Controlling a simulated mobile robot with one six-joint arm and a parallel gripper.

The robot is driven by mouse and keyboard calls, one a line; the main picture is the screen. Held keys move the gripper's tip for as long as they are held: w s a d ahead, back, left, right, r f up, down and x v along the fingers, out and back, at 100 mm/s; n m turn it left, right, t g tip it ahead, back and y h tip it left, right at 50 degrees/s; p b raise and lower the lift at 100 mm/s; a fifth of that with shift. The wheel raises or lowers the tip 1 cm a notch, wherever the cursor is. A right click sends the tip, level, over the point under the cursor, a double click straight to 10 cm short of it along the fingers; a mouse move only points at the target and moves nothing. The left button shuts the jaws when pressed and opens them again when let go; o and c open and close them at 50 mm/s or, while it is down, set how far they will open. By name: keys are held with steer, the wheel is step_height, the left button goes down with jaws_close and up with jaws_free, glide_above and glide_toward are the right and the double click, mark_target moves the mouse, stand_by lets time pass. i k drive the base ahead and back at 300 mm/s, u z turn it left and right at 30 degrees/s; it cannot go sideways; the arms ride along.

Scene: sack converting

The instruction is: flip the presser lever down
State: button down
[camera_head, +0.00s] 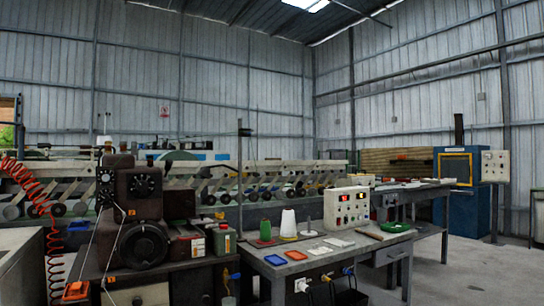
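A dark brown sewing machine head (138,205) with round dials and a big black wheel stands on a bench at the left. The presser lever cannot be made out at this distance, so I cannot tell whether it is up or down. My gripper and arm are not in view.
A grey table (330,258) right of the machine holds a control box (346,207), a green cone (265,231), a white cone (288,223) and small trays. A red coiled hose (38,200) hangs at the left. Open floor (480,272) lies at the right.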

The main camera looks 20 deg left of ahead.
mark_target(169, 162)
steer(key=u, duration=0.65)
steer(key=i, duration=1.45)
steer(key=u, duration=0.9)
steer(key=i, duration=0.35)
steer(key=u, duration=0.15)
steer(key=k, duration=0.9)
steer(key=u, duration=0.15)
steer(key=i, duration=0.9)
steer(key=z, duration=0.05)
